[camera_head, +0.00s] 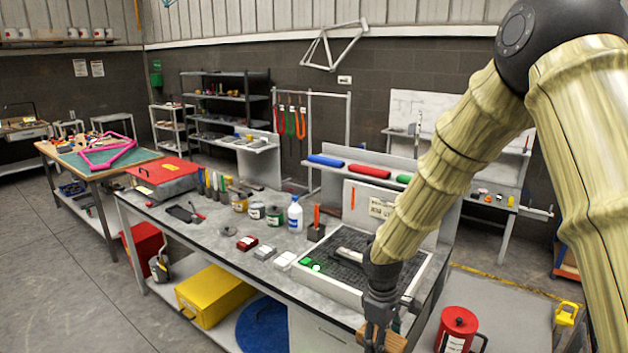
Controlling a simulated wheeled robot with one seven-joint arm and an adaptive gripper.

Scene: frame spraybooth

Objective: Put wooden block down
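My gripper (376,332) points down at the bottom edge of the view, in front of the workbench's near right corner. It appears shut on a wooden block (396,343). The block is orange-brown and partly hidden by the fingers and cut off by the picture's lower edge. I cannot tell the height of the block or whether it touches anything. The grey workbench (215,222) is just behind and to the left of my gripper.
A grid-topped tray (330,285) with green and white pieces lies behind my gripper. A white bottle (295,214), cans and small red and white blocks stand further left. A red canister (457,330) stands on the floor to the right.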

